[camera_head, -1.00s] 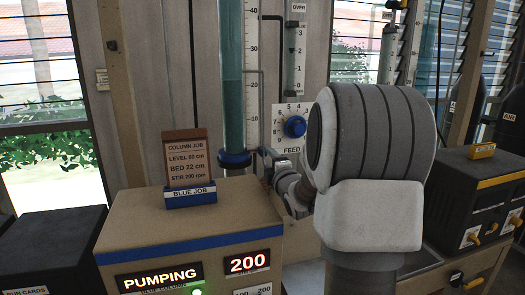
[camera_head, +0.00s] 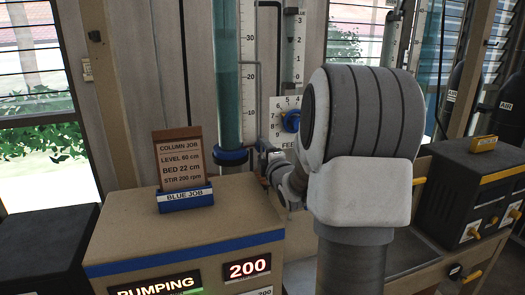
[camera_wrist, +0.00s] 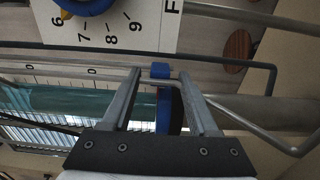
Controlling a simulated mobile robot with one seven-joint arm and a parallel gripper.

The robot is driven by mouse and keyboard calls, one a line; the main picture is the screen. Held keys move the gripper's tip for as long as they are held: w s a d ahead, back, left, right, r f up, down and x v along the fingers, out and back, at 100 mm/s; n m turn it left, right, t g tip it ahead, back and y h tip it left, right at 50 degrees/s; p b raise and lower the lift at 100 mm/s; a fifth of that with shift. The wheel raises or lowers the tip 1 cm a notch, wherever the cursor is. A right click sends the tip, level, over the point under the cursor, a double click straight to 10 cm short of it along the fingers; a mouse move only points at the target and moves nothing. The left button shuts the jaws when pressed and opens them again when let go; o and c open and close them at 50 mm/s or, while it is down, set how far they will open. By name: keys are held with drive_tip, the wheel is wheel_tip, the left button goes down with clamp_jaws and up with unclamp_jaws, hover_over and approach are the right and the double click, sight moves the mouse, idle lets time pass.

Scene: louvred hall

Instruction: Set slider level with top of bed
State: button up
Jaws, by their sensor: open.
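The glass column (camera_head: 226,75) holds blue-green liquid and stands beside a numbered scale (camera_head: 248,75). A blue collar (camera_head: 232,155) rings its lower end, and also shows in the wrist view (camera_wrist: 163,115). A small blue block (camera_wrist: 160,70) lies between my fingertips in the wrist view, near the scale's low end; I cannot tell whether it is the slider or part of the collar. My gripper (camera_wrist: 158,76) is open, its fingers on either side of this block. In the head view my wrist partly hides the gripper beside the column's foot. No bed top can be made out.
A job card (camera_head: 181,160) reading level 60 cm, bed 22 cm, stir 200 rpm stands on the tan pump box (camera_head: 200,235). A feed dial (camera_head: 291,121) is right of the scale. A bent grey rod (camera_wrist: 235,105) passes near my right finger. A black box (camera_head: 478,190) stands at right.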

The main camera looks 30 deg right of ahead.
clamp_jaws()
idle(1.3)
